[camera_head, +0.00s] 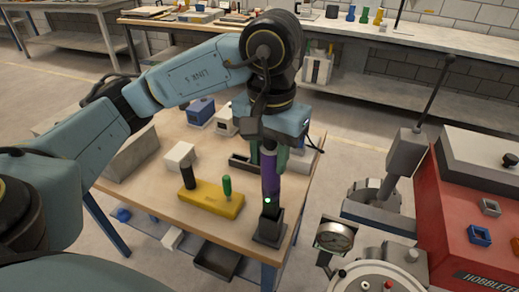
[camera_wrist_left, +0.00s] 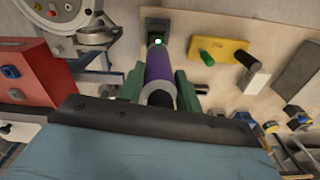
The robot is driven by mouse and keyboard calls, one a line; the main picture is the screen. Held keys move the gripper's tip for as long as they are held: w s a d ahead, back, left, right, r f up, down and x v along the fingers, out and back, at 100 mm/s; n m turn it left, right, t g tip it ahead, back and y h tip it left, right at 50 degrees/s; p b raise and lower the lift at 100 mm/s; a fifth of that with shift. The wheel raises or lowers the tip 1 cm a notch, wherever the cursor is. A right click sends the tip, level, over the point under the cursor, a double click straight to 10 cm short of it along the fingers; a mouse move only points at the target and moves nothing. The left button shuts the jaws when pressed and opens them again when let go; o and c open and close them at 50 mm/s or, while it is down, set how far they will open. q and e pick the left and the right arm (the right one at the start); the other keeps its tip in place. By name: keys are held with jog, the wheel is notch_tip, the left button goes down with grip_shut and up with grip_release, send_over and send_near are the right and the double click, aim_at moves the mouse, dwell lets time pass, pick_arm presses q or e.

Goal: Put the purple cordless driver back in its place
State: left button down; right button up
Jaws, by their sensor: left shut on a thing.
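The purple cordless driver (camera_head: 270,172) stands about upright near the front right corner of the wooden table (camera_head: 150,205). Its dark lower end is at a small dark dock (camera_head: 268,239), and a green light shows just above the dock. I cannot tell whether the driver is fully seated. My left gripper (camera_head: 267,153) comes from above and is shut on the driver's upper part. In the left wrist view the green fingers flank the purple body (camera_wrist_left: 159,66), with the dock (camera_wrist_left: 157,27) beyond it. My right gripper is not in view.
A yellow block (camera_head: 207,204) with a green and a black peg lies left of the driver. A white-headed piece (camera_head: 180,155), a blue box (camera_head: 200,112) and a grey block (camera_head: 132,153) lie farther back. A red machine (camera_head: 470,215) and a gauge (camera_head: 333,237) stand right of the table.

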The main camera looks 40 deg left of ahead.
aim_at(275, 143)
pick_arm(q)
jog(key=shift+w+d+r+p, duration=0.1)
jog(key=shift+d+r+p, duration=0.15)
jog(key=shift+r+p, duration=0.25)
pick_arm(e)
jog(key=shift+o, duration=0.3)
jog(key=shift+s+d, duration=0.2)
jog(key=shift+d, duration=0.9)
pick_arm(q)
jog(key=shift+d+r+p, duration=0.3)
jog(key=shift+r+p, duration=0.05)
jog(key=shift+r, duration=0.15)
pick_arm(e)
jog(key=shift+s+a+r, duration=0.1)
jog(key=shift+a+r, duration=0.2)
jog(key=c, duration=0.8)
pick_arm(q)
jog(key=shift+r, duration=0.3)
jog(key=shift+a+r+p, duration=0.1)
jog(key=shift+r+p, duration=0.3)
jog(key=shift+p, duration=0.15)
jog(key=shift+r+p, duration=0.95)
jog(key=shift+r, duration=0.35)
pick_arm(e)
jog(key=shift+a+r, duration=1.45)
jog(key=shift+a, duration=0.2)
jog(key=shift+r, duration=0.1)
